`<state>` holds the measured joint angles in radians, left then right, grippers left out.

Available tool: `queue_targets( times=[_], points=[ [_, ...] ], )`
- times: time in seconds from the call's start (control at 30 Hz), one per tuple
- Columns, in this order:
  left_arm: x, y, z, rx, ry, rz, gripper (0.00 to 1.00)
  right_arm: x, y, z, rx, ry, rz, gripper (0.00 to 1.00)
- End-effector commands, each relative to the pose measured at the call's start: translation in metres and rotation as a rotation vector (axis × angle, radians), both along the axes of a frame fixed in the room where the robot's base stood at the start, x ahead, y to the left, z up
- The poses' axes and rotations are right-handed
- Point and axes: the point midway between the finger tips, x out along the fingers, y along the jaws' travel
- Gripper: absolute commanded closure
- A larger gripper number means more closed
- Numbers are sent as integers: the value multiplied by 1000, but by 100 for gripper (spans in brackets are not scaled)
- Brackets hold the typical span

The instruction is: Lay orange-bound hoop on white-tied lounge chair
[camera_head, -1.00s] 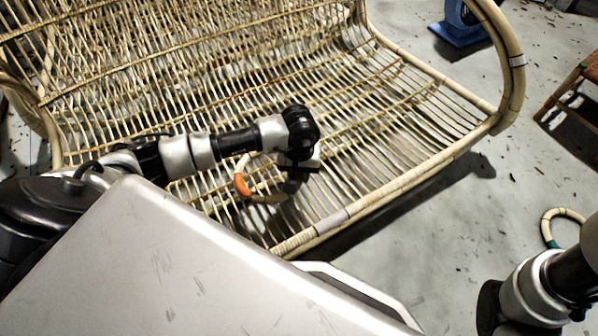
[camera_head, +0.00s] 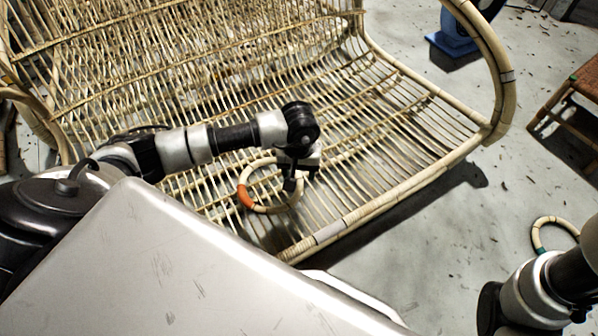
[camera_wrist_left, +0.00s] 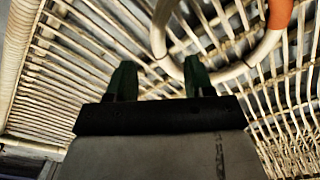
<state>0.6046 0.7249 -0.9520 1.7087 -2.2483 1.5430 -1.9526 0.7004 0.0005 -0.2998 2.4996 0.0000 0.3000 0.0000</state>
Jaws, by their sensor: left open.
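The orange-bound hoop (camera_head: 268,210) lies on the slatted seat of the rattan lounge chair (camera_head: 400,90), near its front rail. The chair's front rail has a white tie (camera_head: 329,231). My left gripper (camera_head: 292,185) is at the right side of the hoop, pointing down. In the left wrist view the two fingers of my left gripper (camera_wrist_left: 160,78) are apart, and the hoop (camera_wrist_left: 245,66) curves past their tips with slats behind it. Whether a finger touches the hoop cannot be told. My right arm shows at the lower right, but its gripper is out of view.
A second hoop with a teal binding (camera_head: 548,222) lies on the floor at the right, by my right arm. A blue object (camera_head: 455,45) stands behind the chair, and a brown wooden stool (camera_head: 580,95) is at the right edge. The floor between is mostly clear.

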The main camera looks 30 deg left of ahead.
Motion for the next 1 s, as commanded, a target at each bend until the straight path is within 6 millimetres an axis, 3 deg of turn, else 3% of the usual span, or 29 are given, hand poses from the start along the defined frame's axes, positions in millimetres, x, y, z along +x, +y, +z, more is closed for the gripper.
queue_targets(
  times=[0.03, 0.1, 0.3, 0.67, 0.73, 0.87, 1.0],
  points=[
    [0, 0, 19, 0, -1, -1, 47, 0, 0, 16, 0, 0, 0, 100],
    [0, 0, 31, 0, -1, -1, 47, 0, 0, 24, 0, 0, 0, 100],
    [0, 0, 55, 1, 1, -1, 47, 0, 0, 39, 1, -3, 1, 100],
    [0, -1, 62, -2, 0, 1, 47, 3, 0, 39, 1, 11, 1, 100],
    [0, -9, 64, -30, 0, 8, 47, 3, 0, 39, 1, 14, 1, 100],
    [-2, -56, 85, -211, 7, 64, 47, 4, 0, 38, 2, 15, 1, 100],
    [-15, -140, 144, -571, 93, 186, 47, 4, 0, 38, 1, 15, 1, 100]
  ],
)
